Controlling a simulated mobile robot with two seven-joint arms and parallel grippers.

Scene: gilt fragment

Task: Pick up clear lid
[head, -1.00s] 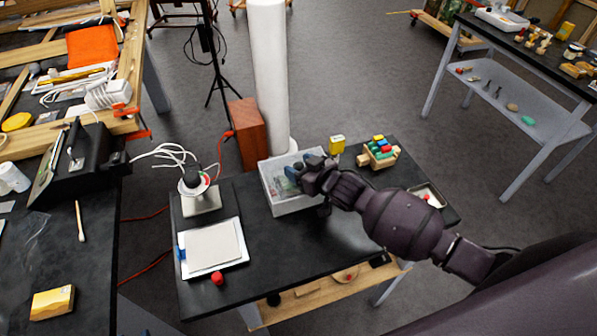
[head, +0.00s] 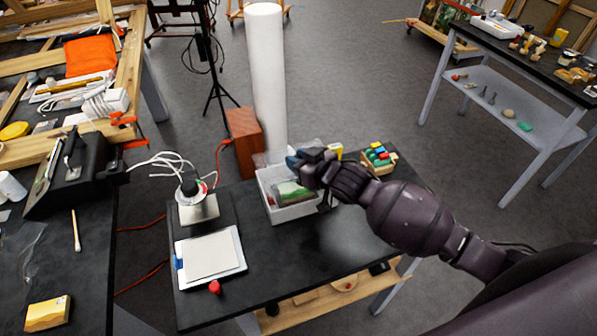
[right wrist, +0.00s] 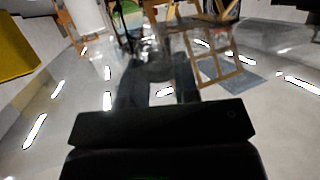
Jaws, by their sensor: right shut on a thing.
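A white open-topped box (head: 292,214) stands on the black table, and a green and brown piece (head: 292,191) shows inside it. The clear lid (head: 268,158) shows as a faint see-through sheet above the back of the box, left of my right gripper. My right gripper (head: 297,160) is shut on the lid's edge over the box's back right corner and holds it raised. In the right wrist view the floor and furniture appear, seemingly through the clear sheet, with light streaks. Most of the lid's outline is hard to see. My left gripper is not in view.
A rack of coloured pieces (head: 378,158) and a yellow box (head: 335,150) are right of my gripper. A white column (head: 267,80) and brown box (head: 243,140) stand behind. A lamp-like stand (head: 196,205) and white pad (head: 210,256) are left. The table's front middle is clear.

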